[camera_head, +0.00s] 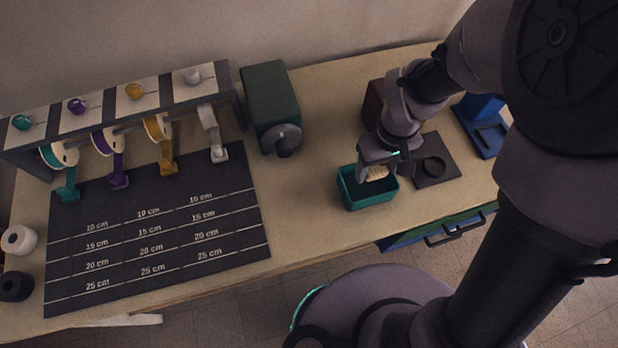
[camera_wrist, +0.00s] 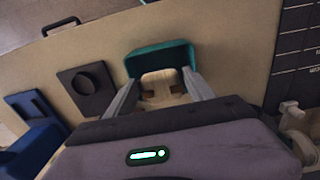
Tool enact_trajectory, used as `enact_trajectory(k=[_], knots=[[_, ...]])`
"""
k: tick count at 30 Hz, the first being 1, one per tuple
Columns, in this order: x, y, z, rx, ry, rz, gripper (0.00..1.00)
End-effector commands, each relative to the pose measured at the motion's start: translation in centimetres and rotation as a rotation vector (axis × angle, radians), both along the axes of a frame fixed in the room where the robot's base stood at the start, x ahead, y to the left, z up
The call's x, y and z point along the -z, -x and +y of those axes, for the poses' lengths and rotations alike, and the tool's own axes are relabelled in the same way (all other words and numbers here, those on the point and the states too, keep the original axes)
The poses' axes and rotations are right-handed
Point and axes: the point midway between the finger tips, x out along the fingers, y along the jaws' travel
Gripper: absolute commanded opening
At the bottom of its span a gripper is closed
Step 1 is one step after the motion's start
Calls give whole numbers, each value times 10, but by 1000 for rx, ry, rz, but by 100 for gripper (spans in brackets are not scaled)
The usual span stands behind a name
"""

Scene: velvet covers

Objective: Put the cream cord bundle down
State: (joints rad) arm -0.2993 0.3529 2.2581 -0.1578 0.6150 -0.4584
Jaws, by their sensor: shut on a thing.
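The cream cord bundle (camera_head: 375,173) is between the fingers of my gripper (camera_head: 381,172), just over the teal open bin (camera_head: 368,199). In the wrist view the bundle (camera_wrist: 161,84) shows pale between the two grey fingers of my gripper (camera_wrist: 160,90), with the teal bin (camera_wrist: 160,57) around and behind it. My gripper is shut on the bundle. The bin's inside is mostly hidden by the gripper and the bundle, so I cannot tell whether the bundle touches its floor.
A dark square plate with a round ring (camera_head: 434,166) lies right of the bin, and a blue stand (camera_head: 485,130) is beyond it. A green machine (camera_head: 270,100) stands at the left, near a dark measuring mat (camera_head: 160,235). The table between mat and bin is clear.

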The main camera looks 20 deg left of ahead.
Motion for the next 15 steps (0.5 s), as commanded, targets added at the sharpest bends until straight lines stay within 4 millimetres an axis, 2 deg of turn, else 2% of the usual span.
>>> enact_trajectory(k=[2,6,15], knots=[[5,0,-2,6,1,1,18],[44,1,-3,8,1,3,18],[94,1,-3,7,1,3,18]])
